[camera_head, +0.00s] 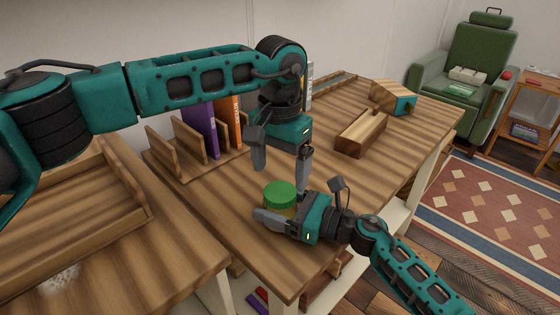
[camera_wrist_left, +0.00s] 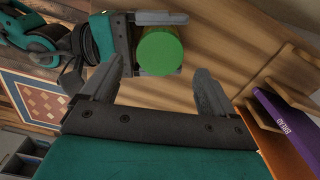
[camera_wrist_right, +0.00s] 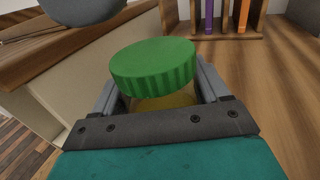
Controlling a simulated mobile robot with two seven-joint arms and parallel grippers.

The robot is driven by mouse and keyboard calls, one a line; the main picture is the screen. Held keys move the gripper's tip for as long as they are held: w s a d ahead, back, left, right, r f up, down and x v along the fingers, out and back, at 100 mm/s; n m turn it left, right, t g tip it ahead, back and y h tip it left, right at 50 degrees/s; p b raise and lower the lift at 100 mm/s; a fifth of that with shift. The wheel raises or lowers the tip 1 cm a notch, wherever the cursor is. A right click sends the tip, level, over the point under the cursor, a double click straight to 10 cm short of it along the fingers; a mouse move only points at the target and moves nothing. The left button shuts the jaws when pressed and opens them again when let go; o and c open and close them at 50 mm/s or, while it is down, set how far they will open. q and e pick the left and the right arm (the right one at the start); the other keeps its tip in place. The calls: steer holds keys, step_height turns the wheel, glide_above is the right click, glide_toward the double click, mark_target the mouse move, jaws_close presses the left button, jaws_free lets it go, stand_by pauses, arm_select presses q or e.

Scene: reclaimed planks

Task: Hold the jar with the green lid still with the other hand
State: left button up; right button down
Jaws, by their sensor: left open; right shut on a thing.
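The jar with the green lid (camera_head: 280,191) stands on the wooden table near its front edge. My right gripper (camera_head: 272,216) is shut around the jar's body below the lid. In the right wrist view the green lid (camera_wrist_right: 154,66) sits above the two fingers, with a little yellowish body showing under it. My left gripper (camera_head: 281,180) is open and empty, pointing down above the jar, fingers apart. In the left wrist view the lid (camera_wrist_left: 160,51) lies beyond the open fingertips, with my right gripper (camera_wrist_left: 160,45) around the jar.
A wooden rack (camera_head: 179,153) holds a purple book (camera_head: 200,130) and an orange book (camera_head: 232,125) behind the jar. A large wooden tray (camera_head: 110,225) is at left.

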arm_select(q)
steer(key=n, duration=0.4)
steer(key=shift+r, duration=0.2)
steer(key=n, duration=0.5)
steer(key=shift+r, duration=0.25)
steer(key=n, duration=0.5)
steer(key=shift+r+n, duration=0.3)
steer(key=shift+n, duration=0.1)
steer(key=n, duration=0.5)
steer(key=shift+r, duration=0.2)
steer(key=n, duration=0.5)
steer(key=shift+r+n, duration=0.3)
steer(key=n, duration=0.3)
steer(key=shift+r+n, duration=0.15)
steer(key=shift+n, duration=0.15)
steer(key=n, duration=0.5)
steer(key=shift+r, duration=0.25)
steer(key=n, duration=0.4)
steer(key=shift+r+n, duration=0.2)
steer(key=shift+n, duration=0.1)
